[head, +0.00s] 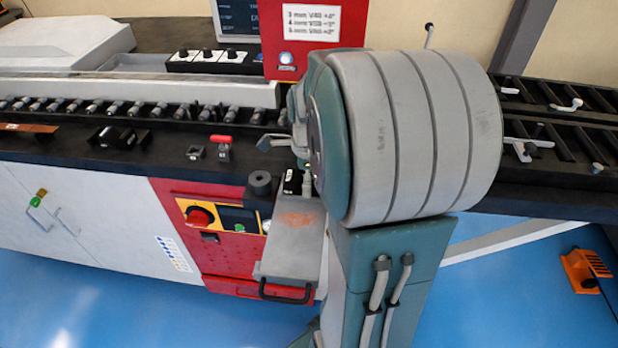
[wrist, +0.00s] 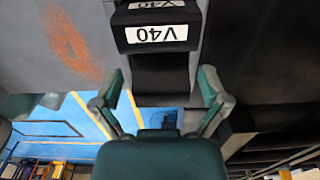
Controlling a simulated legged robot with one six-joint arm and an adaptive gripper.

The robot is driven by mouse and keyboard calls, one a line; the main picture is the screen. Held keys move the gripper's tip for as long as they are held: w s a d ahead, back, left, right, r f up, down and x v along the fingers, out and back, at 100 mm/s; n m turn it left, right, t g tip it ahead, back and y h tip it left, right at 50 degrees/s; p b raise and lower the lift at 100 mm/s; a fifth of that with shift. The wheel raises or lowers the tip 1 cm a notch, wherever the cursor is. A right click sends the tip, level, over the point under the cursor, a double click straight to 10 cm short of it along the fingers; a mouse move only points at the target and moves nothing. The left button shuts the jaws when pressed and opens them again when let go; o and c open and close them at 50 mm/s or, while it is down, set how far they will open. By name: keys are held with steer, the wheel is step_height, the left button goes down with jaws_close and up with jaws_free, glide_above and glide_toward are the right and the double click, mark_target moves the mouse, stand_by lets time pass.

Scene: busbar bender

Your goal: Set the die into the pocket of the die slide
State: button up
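A black die marked V40 (wrist: 158,34) shows at the top of the wrist view, its label upside down. In the head view a small black block with a white label (head: 291,182) stands beside my arm, at the back of a grey plate (head: 290,250) with an orange smear and a front handle. This plate looks like the die slide. My gripper (wrist: 159,80) is open, with one finger on each side of the die's lower part and gaps between. I cannot tell whether the die sits in a pocket. My arm hides most of the gripper in the head view.
A red-handled clamp (head: 221,147) and another black block (head: 118,137) lie on the dark bench. A roller row (head: 130,108) runs behind.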

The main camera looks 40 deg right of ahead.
stand_by(0.3)
step_height(320, 180, up, 12)
steer(key=s+a+n+t, duration=0.2)
steer(key=s+a+n, duration=0.2)
steer(key=a+n, duration=0.6)
steer(key=s+a+f+n+t, duration=0.1)
steer(key=s+a+n+t, duration=0.2)
steer(key=a+n, duration=0.7)
steer(key=shift+s+a+n+t, duration=0.3)
steer(key=shift+s+n, duration=0.35)
steer(key=shift+n, duration=3.35)
steer(key=shift+f, duration=0.1)
